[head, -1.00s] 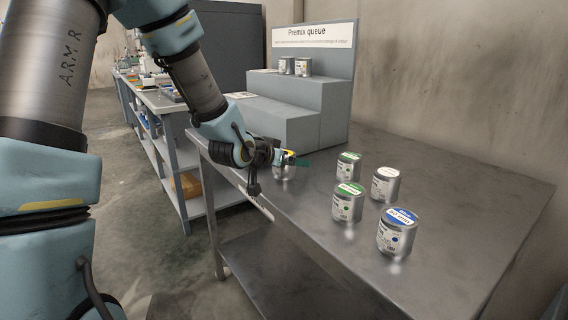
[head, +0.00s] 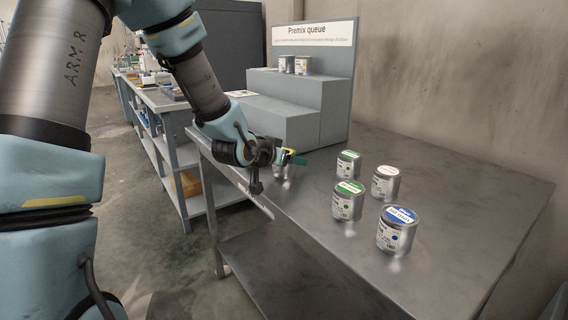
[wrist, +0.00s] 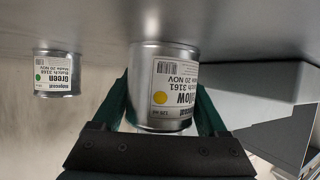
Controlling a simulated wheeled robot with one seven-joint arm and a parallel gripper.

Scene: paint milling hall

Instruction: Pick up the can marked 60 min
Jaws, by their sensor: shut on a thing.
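My gripper (head: 289,158) is shut on a silver can with a yellow mark (head: 281,172), at the far left part of the steel table. In the wrist view this can (wrist: 165,80) shows upside down between the green fingers, its label reading Yellow, batch 3161. Its lid writing is hidden, so I cannot tell whether it is the 60 min can. Any gap under it is too small to judge. Other cans stand on the table: a blue-lidded one (head: 396,232), a front green-lidded one (head: 347,203), a rear green-lidded one (head: 347,166) and a white-lidded one (head: 385,184). Their lid times are hard to read.
A grey stepped stand (head: 285,115) with a Premix queue sign (head: 313,34) rises behind the gripper, with two small cans (head: 302,66) on its top step. The steel table (head: 460,220) is bare to the right. A cluttered workbench (head: 160,100) stands at left.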

